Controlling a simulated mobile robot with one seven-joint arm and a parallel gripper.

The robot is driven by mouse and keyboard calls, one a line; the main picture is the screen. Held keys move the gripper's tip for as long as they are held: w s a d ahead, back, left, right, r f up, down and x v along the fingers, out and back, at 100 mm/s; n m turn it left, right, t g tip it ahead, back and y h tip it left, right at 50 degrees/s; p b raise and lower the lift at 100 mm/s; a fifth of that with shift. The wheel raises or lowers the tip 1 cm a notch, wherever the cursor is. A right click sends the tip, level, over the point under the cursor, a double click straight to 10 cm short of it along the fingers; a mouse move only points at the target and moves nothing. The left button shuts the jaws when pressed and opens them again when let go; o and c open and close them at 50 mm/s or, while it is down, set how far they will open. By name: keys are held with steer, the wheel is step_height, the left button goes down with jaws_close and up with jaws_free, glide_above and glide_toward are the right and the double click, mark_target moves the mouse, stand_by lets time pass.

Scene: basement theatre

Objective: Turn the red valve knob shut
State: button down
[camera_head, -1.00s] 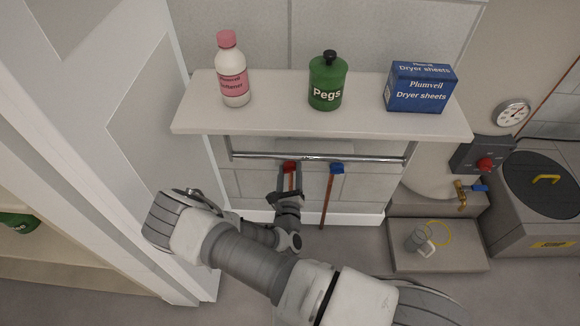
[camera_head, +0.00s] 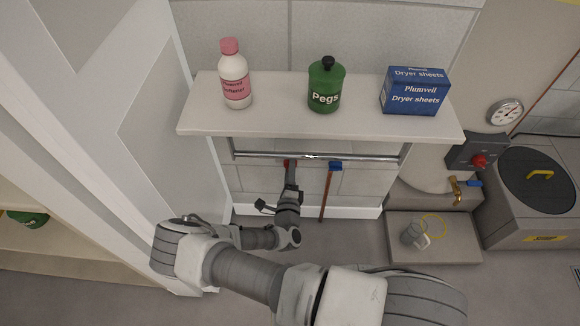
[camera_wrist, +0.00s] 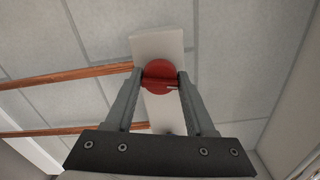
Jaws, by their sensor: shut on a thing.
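The red valve knob (camera_wrist: 159,76) sits on a pale mounting plate (camera_wrist: 158,46) in the wrist view. My gripper (camera_wrist: 158,80) is shut on it, with one finger on each side. In the head view the red knob (camera_head: 287,164) shows only as a small bit under the shelf rail, mostly hidden by my gripper (camera_head: 290,170). A blue valve knob (camera_head: 335,166) is just to its right, on a copper pipe (camera_head: 326,195).
A shelf (camera_head: 310,122) above my gripper holds a pink-capped bottle (camera_head: 235,82), a green pegs jar (camera_head: 326,88) and a blue dryer sheets box (camera_head: 414,92). A metal rail (camera_head: 370,157) runs just under it. A white door (camera_head: 150,110) stands at left.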

steer(key=shift+n, duration=1.2)
steer(key=shift+c, duration=1.2)
jaws_free()
steer(key=shift+s, duration=0.1)
